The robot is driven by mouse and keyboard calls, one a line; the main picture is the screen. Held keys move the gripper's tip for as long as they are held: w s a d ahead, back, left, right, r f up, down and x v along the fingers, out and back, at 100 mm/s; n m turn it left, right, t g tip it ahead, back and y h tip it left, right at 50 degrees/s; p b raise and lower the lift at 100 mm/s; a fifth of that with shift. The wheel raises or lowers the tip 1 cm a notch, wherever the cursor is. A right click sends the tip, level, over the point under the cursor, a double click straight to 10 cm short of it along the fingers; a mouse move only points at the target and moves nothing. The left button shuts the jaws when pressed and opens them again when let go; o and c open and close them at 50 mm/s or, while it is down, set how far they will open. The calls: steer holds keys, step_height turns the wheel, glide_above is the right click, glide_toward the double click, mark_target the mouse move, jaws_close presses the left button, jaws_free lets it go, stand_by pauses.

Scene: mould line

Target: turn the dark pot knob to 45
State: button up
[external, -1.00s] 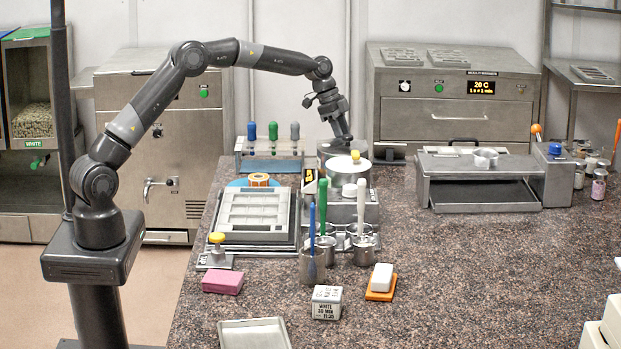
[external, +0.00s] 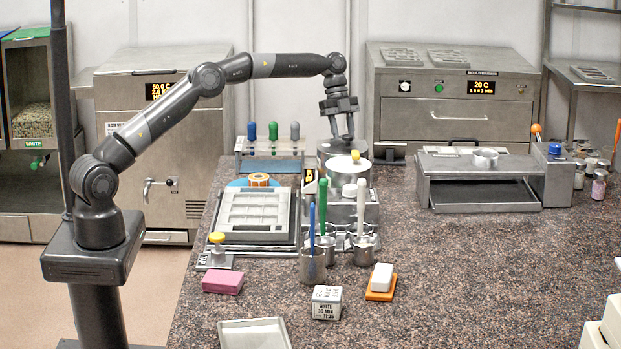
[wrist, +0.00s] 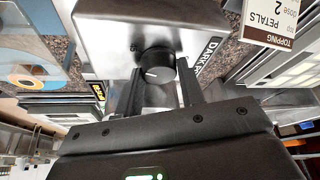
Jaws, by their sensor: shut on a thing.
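The dark pot knob (wrist: 160,64) is black and round with a short white mark on its face. It sits on a pale metal panel (wrist: 110,28) beside a label whose visible part reads "DARK". My gripper (wrist: 160,76) has one finger on each side of the knob and is shut on it. In the external view my gripper (external: 344,135) points down at the back of the steel pot unit (external: 335,150). The knob itself is hidden there. I cannot read the knob's scale in either view.
A rack with blue, green and grey handles (external: 273,150) stands left of the pot. A mould tray (external: 255,215) and a cup with a blue tool (external: 312,265) are in front. A steel machine (external: 480,180) stands right.

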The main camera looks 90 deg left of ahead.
stand_by(0.4)
steer(key=o, duration=1)
steer(key=shift+r, duration=0.1)
steer(key=v, duration=0.6)
steer(key=shift+a+r, duration=0.1)
steer(key=shift+a, duration=0.05)
steer(key=shift+s+a+r, duration=0.1)
steer(key=shift+a+r, duration=0.05)
steer(key=shift+r, duration=0.35)
